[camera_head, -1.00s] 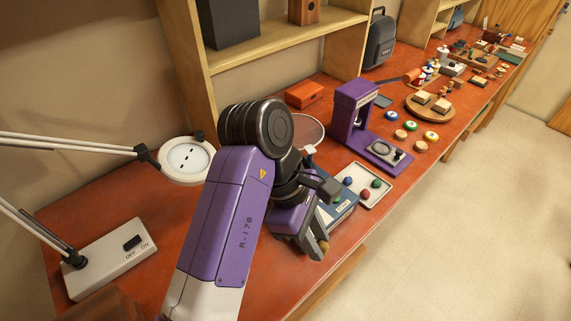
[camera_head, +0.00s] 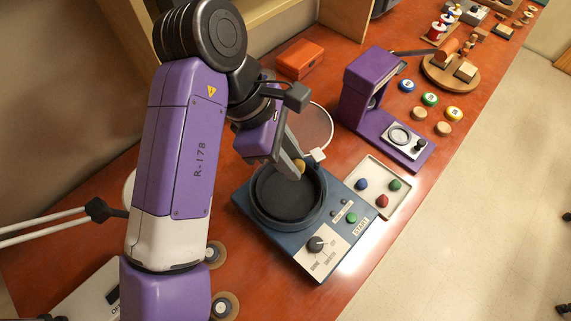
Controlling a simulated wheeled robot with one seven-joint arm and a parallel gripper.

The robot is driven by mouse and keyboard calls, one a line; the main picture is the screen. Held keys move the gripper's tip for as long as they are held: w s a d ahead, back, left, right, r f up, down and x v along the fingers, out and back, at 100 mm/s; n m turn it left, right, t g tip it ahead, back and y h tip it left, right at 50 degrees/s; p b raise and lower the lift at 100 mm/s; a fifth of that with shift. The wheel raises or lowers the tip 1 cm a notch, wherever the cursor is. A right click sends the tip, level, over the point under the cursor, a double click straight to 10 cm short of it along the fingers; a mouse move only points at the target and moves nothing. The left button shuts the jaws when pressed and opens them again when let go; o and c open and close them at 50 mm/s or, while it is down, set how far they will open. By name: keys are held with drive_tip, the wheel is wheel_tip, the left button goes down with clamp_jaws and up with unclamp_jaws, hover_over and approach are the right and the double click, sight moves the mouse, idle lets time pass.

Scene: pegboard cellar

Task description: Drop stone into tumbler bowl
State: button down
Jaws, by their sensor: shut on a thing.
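My gripper (camera_head: 296,168) is shut on a small yellow-brown stone (camera_head: 299,166). It holds the stone above the tumbler bowl (camera_head: 261,208), a dark round bowl set in a blue machine. The stone appears over the bowl's far right part; its height above the rim is hard to judge. The blue tumbler base (camera_head: 294,247) has a black knob, a green button and a START label. A white tray (camera_head: 384,215) to its right holds a blue, a green and a red stone. The gripper and arm partly hide the bowl's far left rim.
A purple press (camera_head: 366,100) stands beyond the tray. A round magnifier (camera_head: 315,128) is behind the bowl, and an orange box (camera_head: 301,60) lies farther back. Coloured discs (camera_head: 430,99) lie to the right. Round wooden pieces (camera_head: 225,304) lie near my arm.

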drive_tip(key=shift+w+f, duration=0.1)
drive_tip(key=shift+w, duration=0.05)
drive_tip(key=shift+f, duration=0.85)
wheel_tip(320, 180, down, 4)
drive_tip(key=b, duration=0.5)
drive_tip(key=shift+f, duration=0.1)
drive_tip(key=c, duration=1.1)
unclamp_jaws()
